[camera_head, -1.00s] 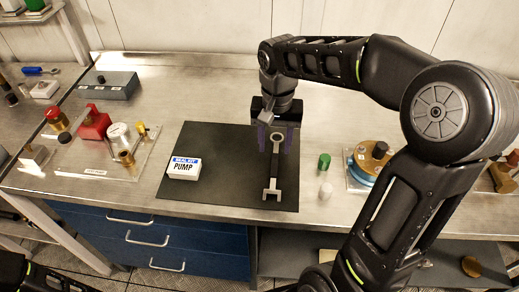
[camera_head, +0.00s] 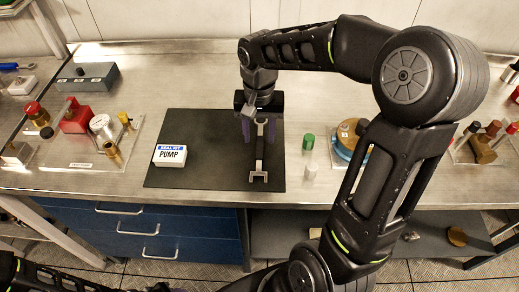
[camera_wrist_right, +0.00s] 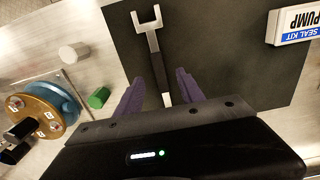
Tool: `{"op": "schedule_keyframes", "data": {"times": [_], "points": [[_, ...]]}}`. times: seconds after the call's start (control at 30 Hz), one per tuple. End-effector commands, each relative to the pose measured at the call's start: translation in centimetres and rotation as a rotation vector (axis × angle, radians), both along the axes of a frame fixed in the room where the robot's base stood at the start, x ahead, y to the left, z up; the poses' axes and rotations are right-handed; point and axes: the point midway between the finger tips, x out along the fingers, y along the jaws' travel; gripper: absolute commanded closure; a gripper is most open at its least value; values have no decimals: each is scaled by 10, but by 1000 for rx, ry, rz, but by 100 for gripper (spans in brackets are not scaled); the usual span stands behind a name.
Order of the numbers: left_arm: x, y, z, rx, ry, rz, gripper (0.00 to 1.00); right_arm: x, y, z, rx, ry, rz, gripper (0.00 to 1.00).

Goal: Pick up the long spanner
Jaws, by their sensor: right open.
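The long spanner (camera_head: 259,165) lies on the dark mat (camera_head: 205,130), its open jaw toward the front edge and its dark handle running back under my right gripper. My right gripper (camera_head: 262,132) is open over the handle, one purple finger on each side. In the right wrist view the spanner (camera_wrist_right: 153,42) runs between the open fingers of the gripper (camera_wrist_right: 158,90); its far end is hidden by the gripper body. I cannot tell whether the fingers touch it. Part of my left arm shows at the bottom left, with its fingers too cut off to judge.
A white seal kit box (camera_head: 170,155) sits on the mat's left side.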

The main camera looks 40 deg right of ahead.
Motion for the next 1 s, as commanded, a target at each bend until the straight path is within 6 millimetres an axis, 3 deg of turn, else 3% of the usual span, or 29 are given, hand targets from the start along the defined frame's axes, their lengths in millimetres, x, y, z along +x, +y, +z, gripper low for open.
{"op": "schedule_keyframes", "data": {"times": [0.2, 0.4, 1.0], "points": [[-1, 1, 13, 2, 4, 1, 55, -2, 0, -26, 2, 6, -1, 55], [-2, 1, 13, 4, 6, 1, 55, -1, 0, -48, 1, 2, 0, 55], [-2, 1, 13, 3, 5, 1, 55, -1, -1, -48, 0, 0, 0, 55]]}}
